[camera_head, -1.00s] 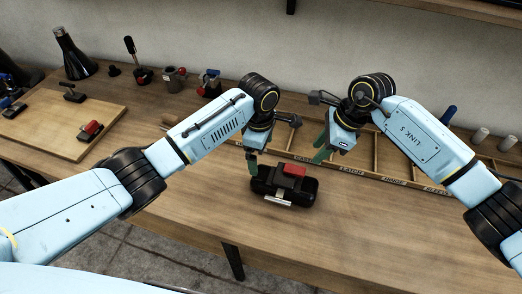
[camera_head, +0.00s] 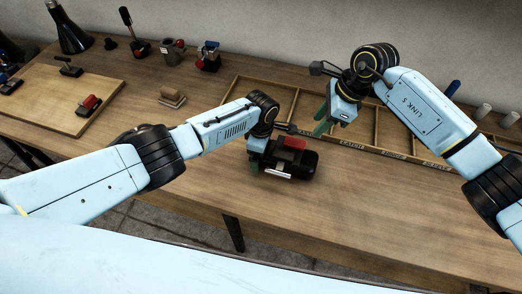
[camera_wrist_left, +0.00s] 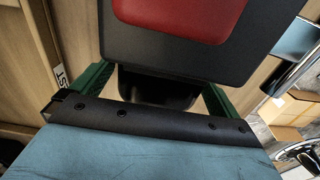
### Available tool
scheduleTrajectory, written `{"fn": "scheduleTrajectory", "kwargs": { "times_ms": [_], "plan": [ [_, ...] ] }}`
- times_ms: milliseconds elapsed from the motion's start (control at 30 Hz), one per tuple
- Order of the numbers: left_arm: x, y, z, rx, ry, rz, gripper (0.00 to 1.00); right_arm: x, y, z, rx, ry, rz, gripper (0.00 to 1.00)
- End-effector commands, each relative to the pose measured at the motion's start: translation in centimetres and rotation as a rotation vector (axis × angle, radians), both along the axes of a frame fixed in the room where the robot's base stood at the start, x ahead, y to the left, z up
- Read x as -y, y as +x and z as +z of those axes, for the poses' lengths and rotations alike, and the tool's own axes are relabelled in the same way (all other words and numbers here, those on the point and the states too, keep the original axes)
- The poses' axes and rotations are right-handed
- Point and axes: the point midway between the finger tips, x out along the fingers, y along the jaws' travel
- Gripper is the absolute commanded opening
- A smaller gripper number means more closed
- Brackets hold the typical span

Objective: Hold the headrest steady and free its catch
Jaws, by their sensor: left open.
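The headrest (camera_head: 300,163) is a black padded block with a red pad (camera_head: 294,143) on top and a silver strip (camera_head: 278,172) on its near side. It lies on the wooden table. My left gripper (camera_head: 255,166) is low at its left end. In the left wrist view my open green fingers (camera_wrist_left: 155,90) stand on either side of a dark part of the headrest (camera_wrist_left: 175,55); I cannot tell whether they touch it. My right gripper (camera_head: 322,127) hangs above the table behind the headrest, apart from it. I cannot tell its finger gap.
A divided wooden tray (camera_head: 285,100) with labelled compartments lies behind the headrest, under my right arm. A wooden board (camera_head: 60,100) with small tools is at the left. A small wooden block (camera_head: 172,97) and several tools stand farther back. The table's front right is clear.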

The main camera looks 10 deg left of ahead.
Motion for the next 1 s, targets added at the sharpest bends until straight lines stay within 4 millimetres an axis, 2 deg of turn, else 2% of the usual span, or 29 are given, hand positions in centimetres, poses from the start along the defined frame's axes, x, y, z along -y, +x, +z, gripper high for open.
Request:
{"fn": "scheduleTrajectory", "kwargs": {
  "times_ms": [400,933,1000],
  "plan": [
    [0.02,0.04,-0.51,0.002,-0.001,0.0,1.0,-0.01,0.0,0.0,0.0,0.0,0.0,0.36],
    [-0.02,0.03,-0.51,0.001,0.0,0.001,0.32,0.0,0.0,0.0,0.0,0.0,0.0,0.36],
    [-0.02,0.03,-0.51,0.001,0.0,0.001,0.3,0.0,0.0,0.0,0.0,0.0,0.0,0.36]
  ]
}}
